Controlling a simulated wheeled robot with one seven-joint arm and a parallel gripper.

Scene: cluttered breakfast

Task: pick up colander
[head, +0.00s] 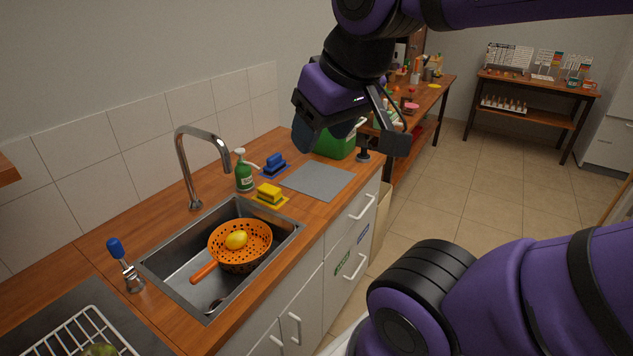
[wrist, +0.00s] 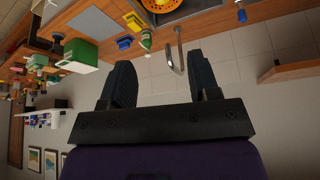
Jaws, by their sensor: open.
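The orange colander (head: 240,247) sits in the metal sink in the head view, its handle pointing to the lower left. A yellow lemon (head: 236,240) lies inside it. Part of the colander (wrist: 165,4) also shows at the top edge of the wrist view. My gripper (head: 350,138) is up over the far end of the counter, beyond the sink and well away from the colander. It also shows in the wrist view (wrist: 164,72), with its two fingers apart and nothing between them.
The faucet (head: 186,165) arches over the sink's (head: 290,232) back edge. The grey mat (head: 319,180) is clear.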

